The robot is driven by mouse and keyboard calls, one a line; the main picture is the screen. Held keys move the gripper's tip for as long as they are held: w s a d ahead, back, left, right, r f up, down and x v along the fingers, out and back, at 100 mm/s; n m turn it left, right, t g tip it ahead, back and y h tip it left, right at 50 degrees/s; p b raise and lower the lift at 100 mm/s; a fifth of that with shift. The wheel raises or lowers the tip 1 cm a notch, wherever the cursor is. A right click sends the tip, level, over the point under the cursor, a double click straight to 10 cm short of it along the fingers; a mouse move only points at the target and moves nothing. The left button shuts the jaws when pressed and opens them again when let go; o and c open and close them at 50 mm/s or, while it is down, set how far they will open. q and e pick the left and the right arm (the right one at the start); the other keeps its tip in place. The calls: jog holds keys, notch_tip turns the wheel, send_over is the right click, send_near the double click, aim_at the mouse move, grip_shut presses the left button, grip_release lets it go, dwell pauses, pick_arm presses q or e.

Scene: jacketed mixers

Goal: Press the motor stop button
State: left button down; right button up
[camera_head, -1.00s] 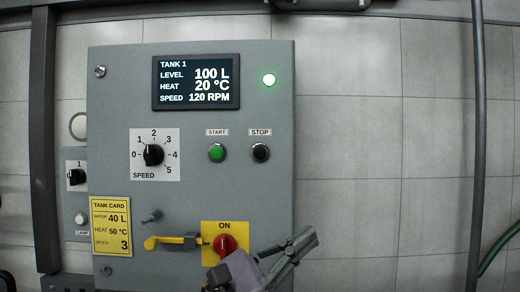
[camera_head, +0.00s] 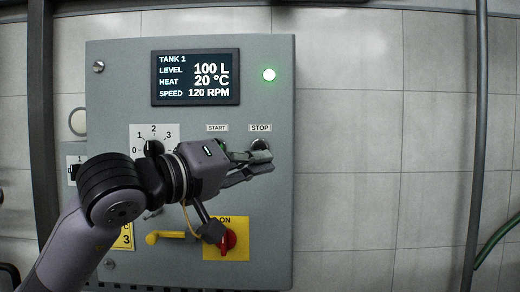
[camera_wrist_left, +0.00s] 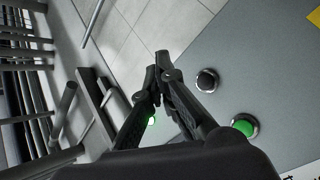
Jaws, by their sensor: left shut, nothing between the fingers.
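The black stop button (camera_wrist_left: 207,80) is on the grey control panel, beside the green start button (camera_wrist_left: 243,126) in the left wrist view. In the head view the stop button (camera_head: 260,143) sits under the STOP label (camera_head: 260,128) and is mostly hidden by my fingers. My left gripper (camera_head: 270,161) is shut and empty, with its fingertips in front of the stop button's area. In the left wrist view the fingertips (camera_wrist_left: 164,66) appear beside the black button with a gap in the picture. Contact cannot be told. My right gripper is not in view.
The panel display (camera_head: 196,77) reads 100 L, 20 °C, 120 RPM. A green lamp (camera_head: 269,74) is lit. Below my gripper are a red switch knob (camera_head: 229,240) on a yellow plate and a yellow handle (camera_head: 165,236). The speed dial is partly covered by my arm.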

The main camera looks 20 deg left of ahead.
pick_arm(q)
jog(key=w+a+p, duration=0.2)
jog(key=w, duration=0.6)
jog(key=shift+w+a+p, duration=0.15)
jog(key=shift+a+p, duration=0.05)
jog(key=shift+p, duration=0.15)
dwell(0.4)
jog(key=shift+w, duration=0.1)
dwell(0.7)
jog(key=shift+w+a, duration=0.15)
jog(key=shift+w, duration=0.15)
jog(key=shift+w+a, duration=0.1)
jog(key=shift+w, duration=0.4)
dwell(0.7)
jog(key=shift+s, duration=0.2)
jog(key=shift+s+d+b, duration=0.2)
jog(key=shift+s+b, duration=0.25)
jog(key=shift+s, duration=0.25)
